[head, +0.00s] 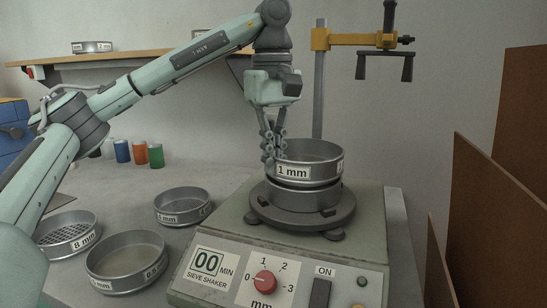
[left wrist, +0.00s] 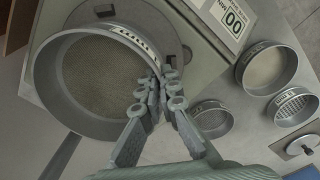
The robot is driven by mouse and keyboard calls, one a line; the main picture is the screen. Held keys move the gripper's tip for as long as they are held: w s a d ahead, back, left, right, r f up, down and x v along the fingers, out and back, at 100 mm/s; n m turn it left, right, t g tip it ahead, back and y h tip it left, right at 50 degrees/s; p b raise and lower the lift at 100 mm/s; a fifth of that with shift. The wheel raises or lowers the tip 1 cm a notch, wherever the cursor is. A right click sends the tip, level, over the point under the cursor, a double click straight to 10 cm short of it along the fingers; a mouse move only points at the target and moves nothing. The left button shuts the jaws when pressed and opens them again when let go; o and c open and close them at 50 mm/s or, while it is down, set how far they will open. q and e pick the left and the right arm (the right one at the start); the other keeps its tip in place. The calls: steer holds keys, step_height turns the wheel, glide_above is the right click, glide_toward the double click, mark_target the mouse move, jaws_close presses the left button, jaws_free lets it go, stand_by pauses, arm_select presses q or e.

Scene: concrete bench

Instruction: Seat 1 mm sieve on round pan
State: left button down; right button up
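The 1 mm sieve (head: 318,169) is a round metal ring with a white label. It is over the round pan (head: 302,198), which sits on the dark round plate of the sieve shaker. The sieve looks slightly tilted and a little off to the right of the pan; I cannot tell whether they touch. My left gripper (head: 270,152) is shut on the sieve's left wall. In the left wrist view the fingers (left wrist: 160,95) pinch the rim of the sieve (left wrist: 50,92), and the pan is mostly hidden beneath. My right gripper is not in view.
The shaker (head: 225,235) has a post and yellow clamp arm (head: 352,40) above its back. The 8 mm sieve (head: 70,240), a 0.5 sieve (head: 125,265) and another sieve (head: 183,208) lie left on the bench. Coloured jars stand behind. Brown panels (head: 485,200) rise at the right.

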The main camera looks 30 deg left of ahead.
arm_select(q)
steer(key=shift+f, duration=0.55)
stand_by(0.4)
steer(key=c, duration=1.6)
jaws_free()
steer(key=shift+c, duration=0.2)
step_height(320, 180, up, 12)
steer(key=shift+s, duration=0.1)
